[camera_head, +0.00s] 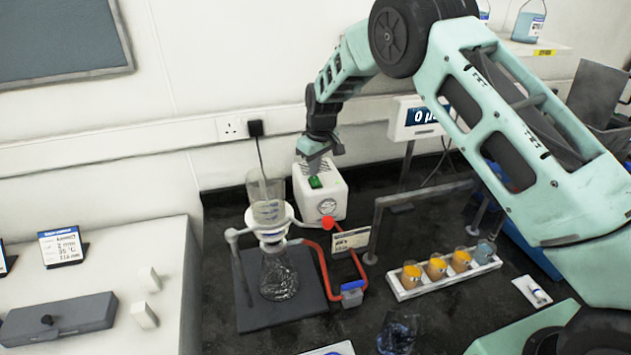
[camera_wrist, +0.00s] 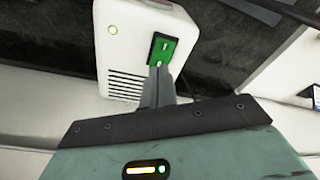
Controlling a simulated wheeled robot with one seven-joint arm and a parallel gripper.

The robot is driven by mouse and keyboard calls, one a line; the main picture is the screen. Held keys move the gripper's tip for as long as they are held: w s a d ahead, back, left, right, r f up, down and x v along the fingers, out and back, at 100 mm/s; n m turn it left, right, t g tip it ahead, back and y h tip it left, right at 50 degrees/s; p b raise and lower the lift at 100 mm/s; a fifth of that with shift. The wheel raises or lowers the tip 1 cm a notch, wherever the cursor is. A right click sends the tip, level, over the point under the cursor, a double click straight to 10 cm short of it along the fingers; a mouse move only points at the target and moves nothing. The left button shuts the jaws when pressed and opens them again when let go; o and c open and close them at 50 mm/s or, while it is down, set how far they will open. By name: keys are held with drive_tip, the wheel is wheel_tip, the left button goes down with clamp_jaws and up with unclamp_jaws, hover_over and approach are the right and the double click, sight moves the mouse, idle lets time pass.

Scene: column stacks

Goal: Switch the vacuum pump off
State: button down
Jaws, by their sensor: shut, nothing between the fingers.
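The vacuum pump (camera_head: 322,199) is a white box with a gauge on its front. It stands on the dark bench behind the filter flask. Its green rocker switch (camera_head: 315,182) is on the top. In the wrist view the pump (camera_wrist: 125,45) shows vent slots and a lit green light (camera_wrist: 112,29). The switch (camera_wrist: 162,50) there has a white mark at its upper part. My gripper (camera_head: 322,160) is shut and empty, above the pump. In the wrist view its fingertips (camera_wrist: 158,68) are at the switch's lower end; I cannot tell whether they touch it.
A glass filter flask (camera_head: 279,275) with a funnel stands on a dark base in front of the pump. Red tubing (camera_head: 322,262) runs beside it. A white rack (camera_head: 445,276) of orange-filled jars is to the right. A power cord hangs from the wall socket (camera_head: 233,128).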

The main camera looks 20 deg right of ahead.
sight(315, 178)
drive_tip(key=shift+f+b, duration=0.3)
drive_tip(key=shift+f, duration=0.25)
drive_tip(key=shift+r+p, duration=1.7)
drive_tip(key=shift+r, duration=1.85)
